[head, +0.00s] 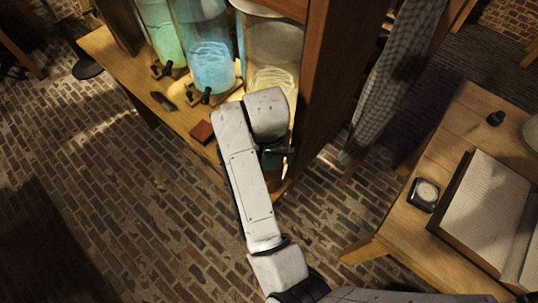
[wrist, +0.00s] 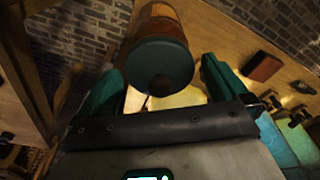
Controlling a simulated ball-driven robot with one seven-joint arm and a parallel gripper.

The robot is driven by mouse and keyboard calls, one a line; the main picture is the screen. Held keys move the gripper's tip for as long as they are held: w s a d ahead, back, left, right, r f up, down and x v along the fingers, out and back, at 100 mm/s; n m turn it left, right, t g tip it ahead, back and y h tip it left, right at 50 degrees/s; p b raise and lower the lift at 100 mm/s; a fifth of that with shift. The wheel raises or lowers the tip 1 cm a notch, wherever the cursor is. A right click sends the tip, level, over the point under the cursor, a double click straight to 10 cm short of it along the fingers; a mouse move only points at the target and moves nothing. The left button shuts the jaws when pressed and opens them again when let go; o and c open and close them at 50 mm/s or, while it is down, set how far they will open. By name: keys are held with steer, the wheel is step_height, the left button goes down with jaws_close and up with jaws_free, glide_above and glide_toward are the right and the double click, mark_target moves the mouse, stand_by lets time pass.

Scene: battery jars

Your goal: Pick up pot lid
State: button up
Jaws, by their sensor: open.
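The pot lid (wrist: 160,58) is a dark green disc with a dark round knob (wrist: 162,85), seen in the wrist view. It sits on a brown-orange cylindrical pot (wrist: 160,17). My gripper (wrist: 163,74) is open, with one green finger on each side of the knob in the picture. The knob appears between the fingers; I cannot tell whether either finger touches it. In the head view my arm hides most of the gripper and the pot, at the near corner of the wooden bench.
Large glass jars with blue (head: 210,60), green (head: 160,35) and pale (head: 272,55) contents stand on the wooden bench. A reddish-brown block (head: 201,132) lies near its edge. A wooden post (head: 325,65) rises right of the jars. A table with an open book (head: 485,205) stands at right.

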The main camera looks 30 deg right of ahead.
steer(key=shift+f, duration=0.15)
steer(key=c, duration=0.9)
